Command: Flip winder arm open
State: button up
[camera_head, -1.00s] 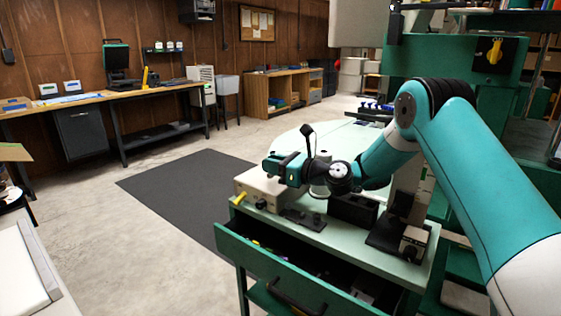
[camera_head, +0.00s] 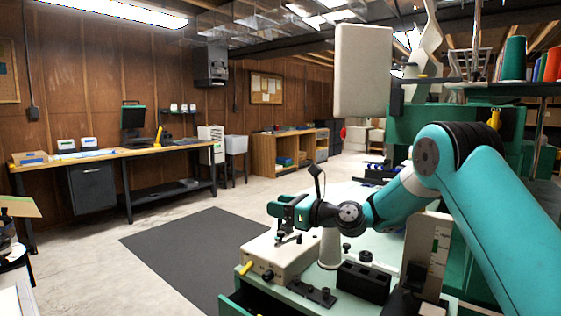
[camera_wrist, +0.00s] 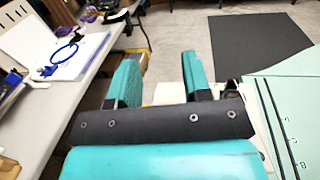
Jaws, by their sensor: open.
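A cream box-shaped machine (camera_head: 279,257), which looks like the winder, sits on the front left of the pale green benchtop. A small dark metal piece (camera_head: 289,238) stands on its top, and a yellow-tipped lever (camera_head: 246,267) sticks out at its left front. I cannot tell for sure which part is the winder arm. My gripper (camera_head: 283,208) hovers above the machine, apart from it, pointing left in the head view. In the wrist view my gripper's two teal fingers (camera_wrist: 160,75) are spread apart with nothing held between them.
A white cone-shaped post (camera_head: 329,249), a black block (camera_head: 363,282) and a dark plate with knobs (camera_head: 313,294) stand right of the machine. A drawer (camera_head: 233,304) sticks out below the bench. A dark floor mat (camera_head: 190,255) lies left, with open floor around it.

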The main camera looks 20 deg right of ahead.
notch_tip(320, 180, up, 13)
jog(key=p, duration=0.2)
jog(key=shift+f, duration=0.15)
